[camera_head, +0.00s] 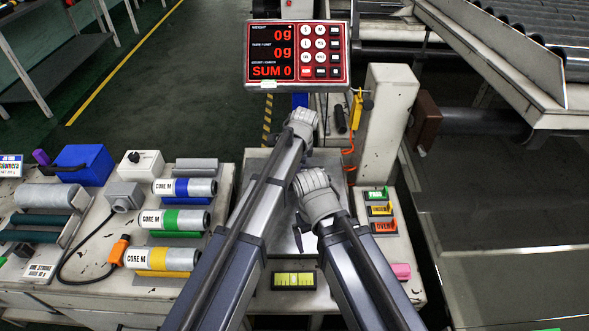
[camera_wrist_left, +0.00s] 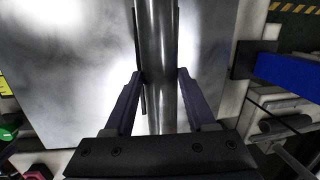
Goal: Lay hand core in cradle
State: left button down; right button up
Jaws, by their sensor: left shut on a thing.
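My left gripper shows in the left wrist view (camera_wrist_left: 160,95) with its two dark fingers shut on a smooth grey metallic cylinder, the hand core (camera_wrist_left: 160,45). The core is over a shiny metal plate (camera_wrist_left: 75,65); I cannot tell whether it touches it. In the head view my left gripper (camera_head: 303,120) is at the far side of the plate, and its fingers and the core are hidden. My right gripper (camera_head: 310,215) is nearer, over the same plate, its jaw opening unclear. A holder with grey and dark green rolls (camera_head: 42,196) lies at far left; whether it is the cradle is unclear.
Several cores marked CORE M (camera_head: 172,220) lie on the left bench. A red scale display (camera_head: 297,53) stands beyond the plate. A cream post (camera_head: 390,110) and coloured switches (camera_head: 379,210) stand at right. A blue box (camera_head: 85,165) is on the left bench.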

pick_arm(q)
jog(key=shift+f, duration=0.5)
pick_arm(e)
jog(key=shift+f, duration=0.5)
pick_arm(q)
jog(key=shift+c, duration=0.7)
grip_release()
jog(key=shift+r, duration=0.1)
pick_arm(e)
jog(key=shift+r, duration=0.1)
pick_arm(q)
jog(key=r+p, duration=0.5)
jog(key=s+d+r+p, duration=0.1)
jog(key=r+p, duration=0.1)
jog(key=shift+r, duration=0.35)
pick_arm(e)
notch_tip(320, 180, up, 8)
pick_arm(q)
jog(key=shift+f, duration=0.2)
pick_arm(e)
jog(key=shift+f, duration=0.35)
